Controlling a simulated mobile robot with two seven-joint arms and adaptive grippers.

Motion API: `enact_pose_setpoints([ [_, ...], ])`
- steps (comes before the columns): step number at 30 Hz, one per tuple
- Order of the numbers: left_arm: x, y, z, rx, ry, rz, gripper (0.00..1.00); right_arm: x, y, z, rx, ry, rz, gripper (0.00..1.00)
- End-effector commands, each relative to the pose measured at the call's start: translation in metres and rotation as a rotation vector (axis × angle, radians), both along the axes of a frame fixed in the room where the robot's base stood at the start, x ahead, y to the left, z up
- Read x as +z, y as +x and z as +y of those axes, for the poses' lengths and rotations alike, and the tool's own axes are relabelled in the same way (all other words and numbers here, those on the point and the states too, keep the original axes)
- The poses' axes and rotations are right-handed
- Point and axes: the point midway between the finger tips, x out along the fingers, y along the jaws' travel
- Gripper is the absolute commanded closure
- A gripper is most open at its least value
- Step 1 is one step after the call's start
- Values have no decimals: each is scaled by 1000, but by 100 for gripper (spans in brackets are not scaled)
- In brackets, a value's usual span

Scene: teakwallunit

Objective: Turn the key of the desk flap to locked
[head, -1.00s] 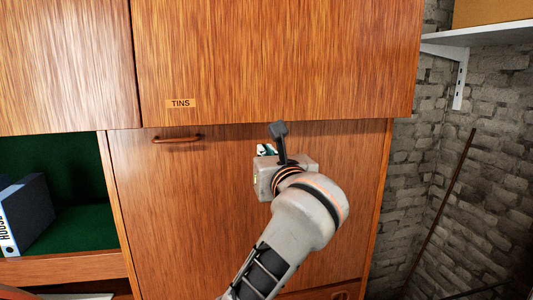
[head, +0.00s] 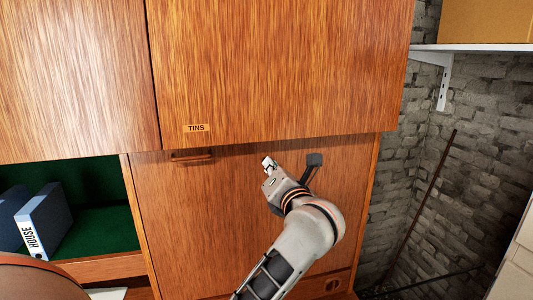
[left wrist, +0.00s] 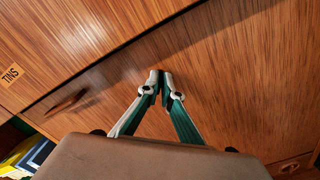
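The closed desk flap (head: 220,230) is a wide teak panel below the TINS cupboard, with a bar handle (head: 192,156) near its upper left. My left gripper (head: 268,162) is at the upper middle of the flap, just below its top edge. In the left wrist view its two slim fingers (left wrist: 160,82) converge, their tips nearly together against the flap (left wrist: 240,90). I see no key; if it is at the fingertips, they hide it, and I cannot tell whether they hold it. My right gripper is not in view.
The TINS cupboard door (head: 280,70) is closed above the flap. An open green-lined compartment at left holds a HOUSE binder (head: 45,222). A white wall shelf (head: 470,47) carries a box at right. A drawer (head: 325,285) lies below the flap.

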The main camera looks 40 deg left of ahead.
Motion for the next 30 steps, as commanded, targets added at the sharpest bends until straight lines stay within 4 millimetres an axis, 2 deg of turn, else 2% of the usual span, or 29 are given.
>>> enact_pose_setpoints([
  [1, 8, -1, 0, 0, 28, 37, 100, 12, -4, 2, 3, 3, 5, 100],
  [4, 6, 0, 0, 0, 90, 111, 100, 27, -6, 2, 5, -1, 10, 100],
  [9, 4, 1, 0, 0, 194, 236, 100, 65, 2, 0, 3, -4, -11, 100],
  [14, 1, 1, -1, -1, 293, 351, 100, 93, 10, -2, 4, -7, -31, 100],
  [17, -1, 1, -1, 0, 350, 416, 100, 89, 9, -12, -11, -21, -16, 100],
  [21, -2, 1, -1, 0, 423, 500, 100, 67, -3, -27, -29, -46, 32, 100],
  [30, -3, 1, 0, 1, 536, 629, 100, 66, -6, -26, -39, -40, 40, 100],
])
